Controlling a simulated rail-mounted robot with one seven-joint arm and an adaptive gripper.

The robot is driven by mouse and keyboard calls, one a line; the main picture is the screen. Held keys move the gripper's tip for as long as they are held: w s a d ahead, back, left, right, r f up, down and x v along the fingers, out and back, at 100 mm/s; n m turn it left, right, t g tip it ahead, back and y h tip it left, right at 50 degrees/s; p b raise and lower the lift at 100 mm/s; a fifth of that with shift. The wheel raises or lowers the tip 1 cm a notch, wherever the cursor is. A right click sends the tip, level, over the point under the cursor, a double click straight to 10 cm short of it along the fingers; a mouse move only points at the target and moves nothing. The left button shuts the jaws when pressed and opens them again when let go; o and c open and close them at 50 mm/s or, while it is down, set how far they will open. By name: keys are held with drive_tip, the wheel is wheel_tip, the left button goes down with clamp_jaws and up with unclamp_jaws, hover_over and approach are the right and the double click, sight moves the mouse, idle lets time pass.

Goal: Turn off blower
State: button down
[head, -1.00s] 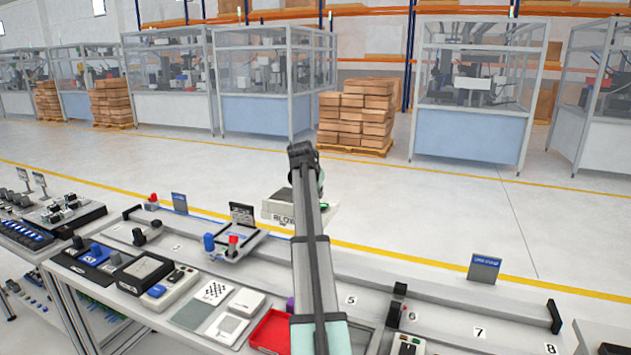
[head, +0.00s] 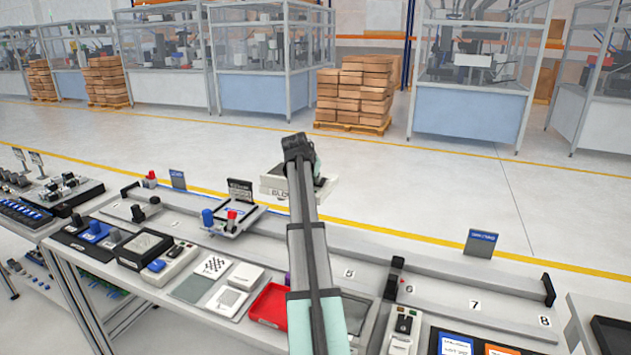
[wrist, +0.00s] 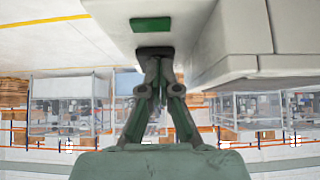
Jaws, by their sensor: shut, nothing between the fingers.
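The blower is a white box with dark lettering starting "BLO" (head: 272,190), behind the bench rail in the head view. My arm hides its middle and right part. In the wrist view its white face (wrist: 112,18) carries a green rectangle (wrist: 152,24). My gripper (wrist: 155,52) is shut and empty, its fingertips together at the white face, just below the green rectangle in the picture. I cannot tell whether they touch the face. In the head view my arm reaches over the bench to the blower, and the fingertips are hidden.
The bench holds a red tray (head: 271,304), a stand with blue and red knobs (head: 232,218) and several small devices. A long grey rail (head: 440,274) runs along its back. A blue sign (head: 481,242) stands to the right. A bulky grey-white body (wrist: 235,45) fills the upper right in the wrist view.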

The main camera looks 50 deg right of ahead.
drive_tip(key=shift+r+p, duration=0.4)
drive_tip(key=shift+r, duration=0.4)
drive_tip(key=shift+r+p, duration=0.3)
drive_tip(key=shift+r, duration=0.2)
wheel_tip(320, 180, up, 3)
drive_tip(key=shift+a+f+p, duration=0.1)
drive_tip(key=shift+a+p, duration=0.05)
drive_tip(key=shift+p, duration=0.55)
drive_tip(key=a+f+b+v, duration=0.1)
drive_tip(key=b+v, duration=0.2)
drive_tip(key=v, duration=0.7)
drive_tip(key=shift+s+a, duration=0.2)
drive_tip(key=shift+f, duration=0.15)
